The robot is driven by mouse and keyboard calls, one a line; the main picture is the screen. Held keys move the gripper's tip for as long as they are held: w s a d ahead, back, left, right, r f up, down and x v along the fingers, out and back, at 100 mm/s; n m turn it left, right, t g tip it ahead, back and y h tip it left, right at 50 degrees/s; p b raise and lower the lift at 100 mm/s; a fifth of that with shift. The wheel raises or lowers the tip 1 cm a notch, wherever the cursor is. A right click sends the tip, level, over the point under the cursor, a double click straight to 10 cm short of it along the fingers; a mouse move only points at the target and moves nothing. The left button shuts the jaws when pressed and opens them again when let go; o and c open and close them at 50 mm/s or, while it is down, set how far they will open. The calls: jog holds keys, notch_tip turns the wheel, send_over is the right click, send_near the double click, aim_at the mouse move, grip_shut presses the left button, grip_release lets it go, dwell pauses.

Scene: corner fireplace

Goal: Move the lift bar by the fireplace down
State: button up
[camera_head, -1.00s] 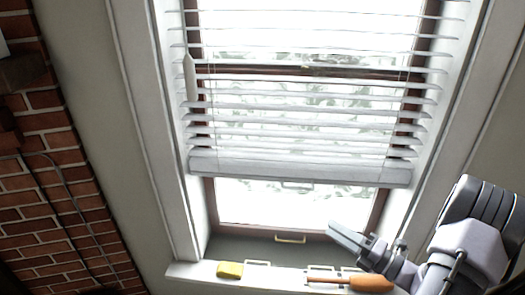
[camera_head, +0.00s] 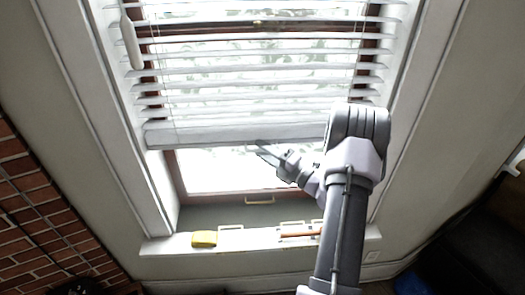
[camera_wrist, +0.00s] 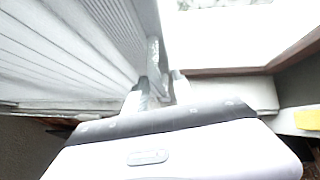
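The lift bar appears to be the thick white bottom rail (camera_head: 225,134) of the window blind. It hangs partway down the window, with bare glass below it. My gripper (camera_head: 264,150) is just below the right half of the rail in the head view, and its narrow fingers point up and left. I cannot tell whether they touch the rail. In the wrist view, my gripper (camera_wrist: 158,85) has its two fingers near the picture's middle. The blind's white slats (camera_wrist: 65,45) fill the left side there. The gap at the fingertips is unclear.
The sill (camera_head: 265,238) holds a yellow block (camera_head: 204,239) and an orange-handled tool (camera_head: 299,234). A white wand (camera_head: 130,42) hangs at the blind's left. The brick fireplace (camera_head: 30,205) is at lower left. A dark piece of furniture (camera_head: 465,250) stands at lower right.

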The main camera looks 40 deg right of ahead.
jog(key=shift+w, duration=0.15)
grip_shut()
dwell(1.4)
